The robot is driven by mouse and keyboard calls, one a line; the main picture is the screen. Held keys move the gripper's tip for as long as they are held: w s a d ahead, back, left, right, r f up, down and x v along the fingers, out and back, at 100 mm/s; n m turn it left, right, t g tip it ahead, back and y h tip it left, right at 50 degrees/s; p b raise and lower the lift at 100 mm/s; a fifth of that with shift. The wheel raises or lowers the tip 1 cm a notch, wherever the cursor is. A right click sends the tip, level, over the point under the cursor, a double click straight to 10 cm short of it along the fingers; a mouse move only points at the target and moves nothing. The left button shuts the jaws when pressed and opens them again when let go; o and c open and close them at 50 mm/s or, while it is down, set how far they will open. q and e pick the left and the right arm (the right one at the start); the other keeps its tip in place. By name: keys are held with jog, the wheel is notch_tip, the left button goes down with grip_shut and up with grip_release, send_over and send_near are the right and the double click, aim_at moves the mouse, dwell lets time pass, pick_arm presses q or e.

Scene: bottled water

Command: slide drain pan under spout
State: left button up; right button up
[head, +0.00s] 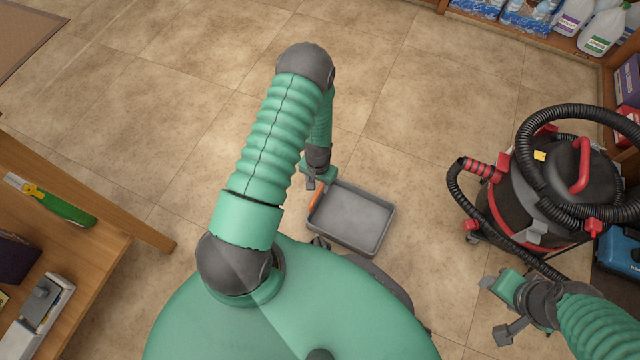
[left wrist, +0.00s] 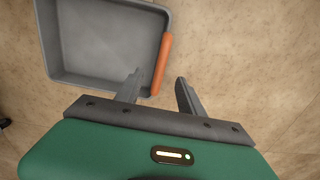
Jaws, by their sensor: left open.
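The drain pan (head: 350,218) is a grey, shallow, empty tray flat on the floor, with an orange handle (head: 316,195) on its left side. My left gripper (head: 311,183) is open at that handle. In the left wrist view, the handle (left wrist: 163,62) reaches between the open fingers (left wrist: 159,77), with the pan (left wrist: 105,45) to the left; whether the fingers touch it is unclear. A black and red vacuum (head: 540,190) stands right of the pan, apart from it. A small red part (head: 472,226) sits low on its left; I cannot tell if it is the spout. My right gripper (head: 494,309) is open and empty.
The vacuum's black hose (head: 458,195) bulges toward the pan. Bare floor (head: 425,225) lies between pan and vacuum. A wooden bench (head: 110,250) stands at left, shelves with bottles (head: 603,28) at upper right, and a blue case (head: 615,256) beside the vacuum.

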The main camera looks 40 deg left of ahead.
pick_arm(q)
notch_tip(320, 180, down, 5)
jog(key=shift+f+b, duration=0.1)
jog(key=shift+b, duration=1.05)
pick_arm(e)
jog(key=x, duration=0.3)
jog(key=shift+s+f, duration=0.35)
pick_arm(q)
jog(key=shift+c, duration=0.5)
grip_shut()
